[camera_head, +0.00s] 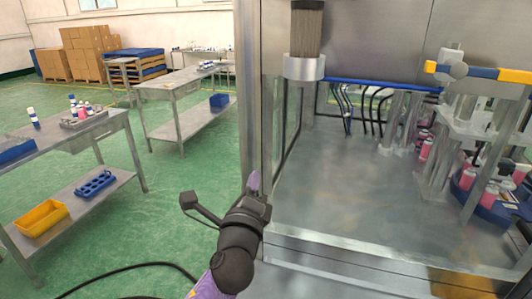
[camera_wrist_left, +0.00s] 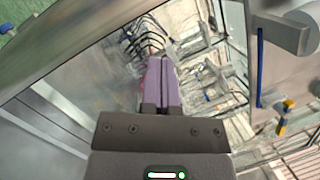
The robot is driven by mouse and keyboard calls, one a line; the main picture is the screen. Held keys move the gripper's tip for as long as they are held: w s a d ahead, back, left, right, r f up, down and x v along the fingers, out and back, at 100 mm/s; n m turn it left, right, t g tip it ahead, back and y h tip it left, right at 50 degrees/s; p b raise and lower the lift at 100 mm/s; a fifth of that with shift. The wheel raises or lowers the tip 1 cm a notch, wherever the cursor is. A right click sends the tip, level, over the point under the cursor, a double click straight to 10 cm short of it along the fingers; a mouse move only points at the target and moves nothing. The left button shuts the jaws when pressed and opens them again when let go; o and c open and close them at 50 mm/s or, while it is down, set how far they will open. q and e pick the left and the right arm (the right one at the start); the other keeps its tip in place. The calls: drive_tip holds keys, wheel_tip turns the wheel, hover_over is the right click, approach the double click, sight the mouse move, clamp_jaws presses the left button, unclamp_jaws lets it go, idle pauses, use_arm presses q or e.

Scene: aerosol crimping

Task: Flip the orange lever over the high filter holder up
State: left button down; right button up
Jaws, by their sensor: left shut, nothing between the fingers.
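My left gripper (camera_head: 254,182) is in the lower middle of the head view, in front of the metal frame at the machine's left edge. Its purple fingers are together and empty; they also show in the left wrist view (camera_wrist_left: 160,82), pointing into the machine. An orange-yellow lever with blue parts (camera_head: 513,76) is at the upper right of the head view, well apart from the gripper. A similar orange and blue piece (camera_wrist_left: 284,118) is at the right of the left wrist view. My right gripper is not in view.
A pleated brown cylinder in a pale cup (camera_head: 305,68) hangs at the machine's upper left. Blue and black hoses (camera_head: 350,105) hang behind it. Pink cans (camera_head: 468,179) stand at the right. The metal deck (camera_head: 345,185) is bare in the middle.

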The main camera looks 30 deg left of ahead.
use_arm(q)
wheel_tip(320, 180, up, 18)
drive_tip(key=s+d+m+t+h+p, duration=0.1)
drive_tip(key=m+t+h, duration=0.1)
drive_tip(key=m+t, duration=0.5)
drive_tip(key=m, duration=0.6)
drive_tip(key=shift+s+d+f+m+t, duration=0.2)
drive_tip(key=shift+s+m+t, duration=0.1)
drive_tip(key=shift+m, duration=0.1)
drive_tip(key=s+r+p+x, duration=0.1)
drive_tip(key=p+x, duration=0.5)
drive_tip(key=x, duration=0.7)
drive_tip(key=shift+s+d+r+y+p, duration=0.15)
drive_tip(key=shift+s+r+y+p, duration=0.2)
drive_tip(key=shift+s, duration=0.1)
